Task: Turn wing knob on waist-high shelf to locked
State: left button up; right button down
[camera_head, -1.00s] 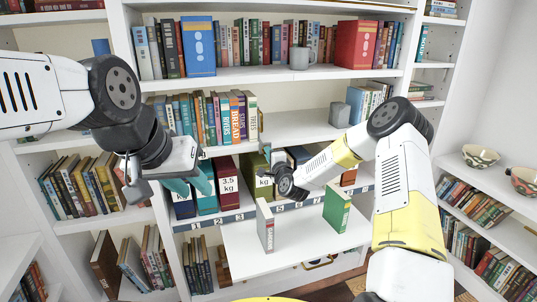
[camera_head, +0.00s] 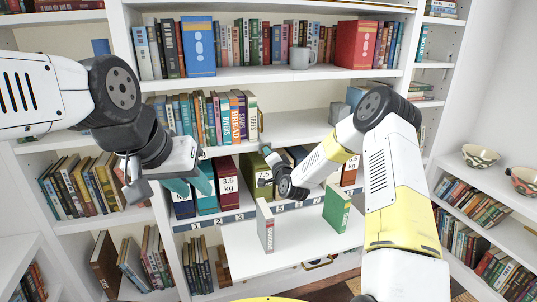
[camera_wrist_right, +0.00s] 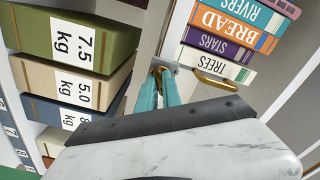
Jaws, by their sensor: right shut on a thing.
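The brass wing knob (camera_wrist_right: 158,70) is small and mostly hidden between the teal fingertips of my right gripper (camera_wrist_right: 156,78) in the right wrist view. My right gripper is shut on it. Which way the wings point is hard to tell. In the head view my right gripper (camera_head: 267,152) reaches to the front of the waist-high shelf (camera_head: 295,127), just right of the upright books. My left gripper (camera_head: 192,187) is open and empty in front of the lower row of binders.
A brass piece (camera_wrist_right: 215,80) sits right of the fingertips, below the TREES book (camera_wrist_right: 218,63). Thick weight-labelled volumes (camera_wrist_right: 75,50) stand close on the other side. A green book (camera_head: 337,208) and a grey book (camera_head: 265,225) stand upright on the lower white surface (camera_head: 300,240).

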jog(key=n, duration=1.2)
jog(key=shift+f, duration=0.1)
dwell(0.4)
jog(key=c, duration=1.5)
grip_release()
jog(key=v, duration=0.7)
jog(key=shift+s+d, duration=0.15)
jog(key=shift+s, duration=0.2)
